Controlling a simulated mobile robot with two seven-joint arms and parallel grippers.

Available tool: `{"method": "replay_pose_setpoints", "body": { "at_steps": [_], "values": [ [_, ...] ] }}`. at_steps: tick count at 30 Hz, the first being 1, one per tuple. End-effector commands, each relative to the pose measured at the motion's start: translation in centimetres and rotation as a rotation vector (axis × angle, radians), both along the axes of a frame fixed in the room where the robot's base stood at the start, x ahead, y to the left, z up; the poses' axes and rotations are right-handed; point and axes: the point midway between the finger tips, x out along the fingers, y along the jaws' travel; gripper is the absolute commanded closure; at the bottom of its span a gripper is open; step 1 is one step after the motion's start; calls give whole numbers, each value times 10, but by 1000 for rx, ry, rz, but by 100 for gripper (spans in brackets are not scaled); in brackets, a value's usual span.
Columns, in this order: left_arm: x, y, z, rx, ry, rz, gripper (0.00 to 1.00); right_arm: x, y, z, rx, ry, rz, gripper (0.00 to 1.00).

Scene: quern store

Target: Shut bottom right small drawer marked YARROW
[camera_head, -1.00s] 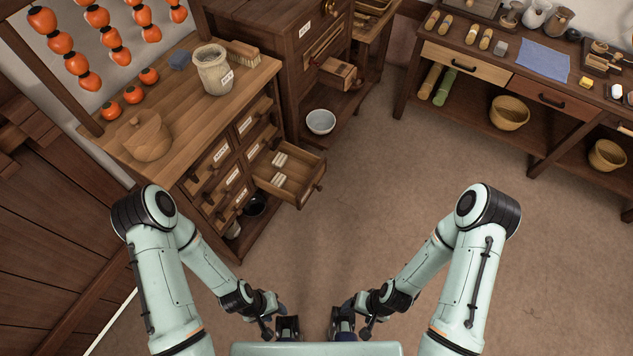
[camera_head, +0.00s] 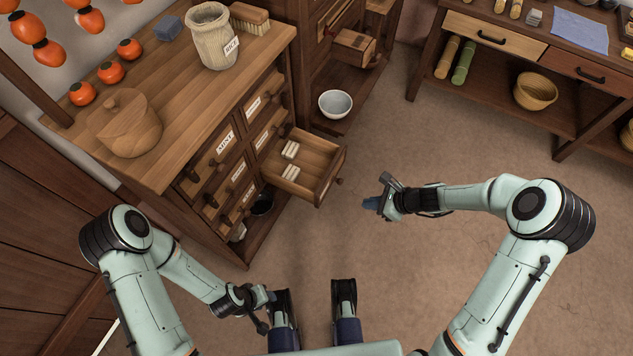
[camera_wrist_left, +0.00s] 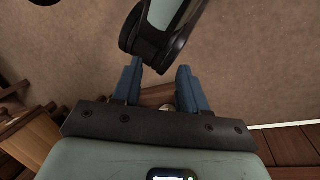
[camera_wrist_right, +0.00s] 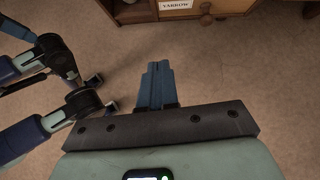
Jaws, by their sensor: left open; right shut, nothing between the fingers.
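The bottom right small drawer (camera_head: 315,160) stands pulled out of the small-drawer cabinet in the head view, with pale blocks inside. Its YARROW label (camera_wrist_right: 176,4) and round knob (camera_wrist_right: 206,9) show at the top of the right wrist view. My right gripper (camera_head: 371,203) is shut and empty, to the right of the drawer front and apart from it. Its closed blue fingers (camera_wrist_right: 155,84) point toward the drawer side in the right wrist view. My left gripper (camera_head: 267,297) is low near my base; its blue fingers (camera_wrist_left: 158,88) are open and empty in the left wrist view.
The cabinet top holds a jar (camera_head: 212,40), a lidded wooden pot (camera_head: 125,125) and a brush (camera_head: 250,17). Another small drawer (camera_head: 353,43) stands open behind, above a white bowl (camera_head: 335,103). A workbench (camera_head: 430,85) stands at right. The floor before the drawer is clear.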

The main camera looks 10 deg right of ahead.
Motion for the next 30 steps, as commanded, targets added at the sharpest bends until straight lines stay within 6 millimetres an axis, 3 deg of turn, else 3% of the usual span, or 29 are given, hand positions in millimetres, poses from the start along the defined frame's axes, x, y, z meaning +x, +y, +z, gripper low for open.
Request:
{"method": "replay_pose_setpoints", "body": {
  "at_steps": [3, 7, 22, 30],
  "values": [
    [4, 1, -12, 3, -9, 3, 57, 22, -7, 11, 68, -14, -91, 100],
    [7, 2, -14, 7, -19, 6, 57, 29, -3, 12, 90, -14, -113, 100],
    [48, 23, -46, 60, -126, 51, 57, 66, 55, -59, 87, -13, -106, 100],
    [54, 25, -47, 68, -142, 57, 57, 85, 82, -54, 85, -16, -107, 100]
  ]
}}
